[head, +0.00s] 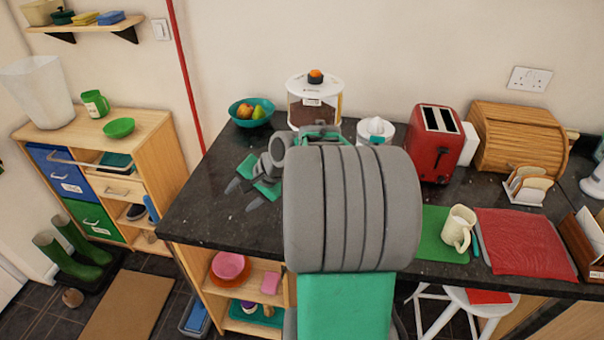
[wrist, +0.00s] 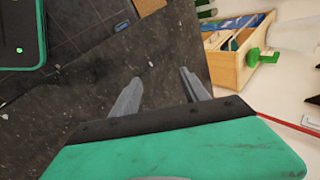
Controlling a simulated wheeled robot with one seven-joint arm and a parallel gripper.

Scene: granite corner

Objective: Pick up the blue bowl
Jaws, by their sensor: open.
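A teal-blue bowl (head: 251,124) stands upright at the back left of the dark granite worktop (head: 215,215) in the head view. It holds several pieces of red, yellow and green fruit. My gripper (head: 242,196) is open and empty over the worktop's left part. It is nearer the front than the bowl and apart from it. In the wrist view my gripper's two fingers (wrist: 160,76) are spread above the dark worktop. The bowl does not show in the wrist view.
A white-lidded jar (head: 315,112) stands just right of the bowl, with a white juicer (head: 376,131) and red toaster (head: 436,145) beyond. The worktop's left part is clear.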

